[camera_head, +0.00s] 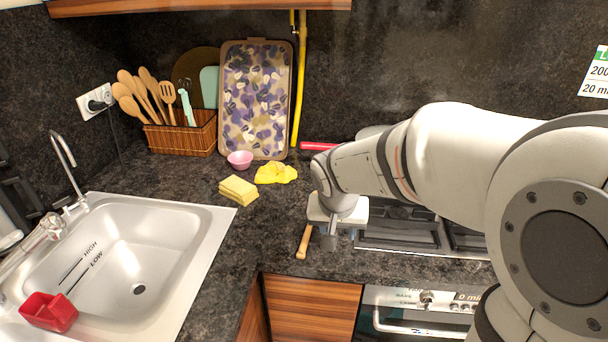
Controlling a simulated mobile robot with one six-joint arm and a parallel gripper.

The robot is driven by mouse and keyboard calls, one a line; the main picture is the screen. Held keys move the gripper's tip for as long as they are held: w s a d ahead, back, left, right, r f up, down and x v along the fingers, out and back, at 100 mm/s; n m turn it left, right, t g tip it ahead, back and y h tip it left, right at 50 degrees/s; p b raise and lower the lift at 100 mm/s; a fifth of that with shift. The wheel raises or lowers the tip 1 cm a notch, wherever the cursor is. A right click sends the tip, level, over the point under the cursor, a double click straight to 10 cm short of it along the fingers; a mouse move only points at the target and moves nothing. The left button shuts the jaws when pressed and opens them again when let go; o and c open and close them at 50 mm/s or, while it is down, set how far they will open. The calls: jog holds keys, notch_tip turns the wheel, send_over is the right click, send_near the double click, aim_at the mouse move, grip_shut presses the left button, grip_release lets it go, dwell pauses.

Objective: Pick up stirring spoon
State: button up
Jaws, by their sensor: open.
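A wooden-handled utensil (303,242) lies on the dark counter near its front edge. Only its handle end shows clearly; the rest is hidden by my gripper, so I cannot tell its full shape. My gripper (329,240) is open, pointing down just right of the handle. I cannot tell whether the fingers touch it or straddle it. Several wooden spoons (128,92) and a slotted wooden turner (167,95) stand upright in a brown wicker basket (182,138) at the back left.
A yellow sponge stack (238,190), a yellow cloth (276,173) and a pink bowl (240,160) sit left of my gripper. The sink (190,250) is at left, holding a red container (48,312). The stove (400,236) is at right. A patterned tray (256,100) leans on the wall.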

send_near(306, 234)
jog(key=shift+s+d+f+m+t+p, duration=0.2)
jog(key=shift+s+f+m+t+p, duration=0.1)
jog(key=shift+f+m, duration=0.1)
jog(key=shift+w+a+f, duration=0.15)
jog(key=shift+w+f, duration=0.05)
jog(key=shift+f, duration=0.05)
jog(key=p+x, duration=0.1)
jog(key=x, duration=0.6)
jog(key=shift+f, duration=0.15)
jog(key=shift+c, duration=0.4)
grip_shut()
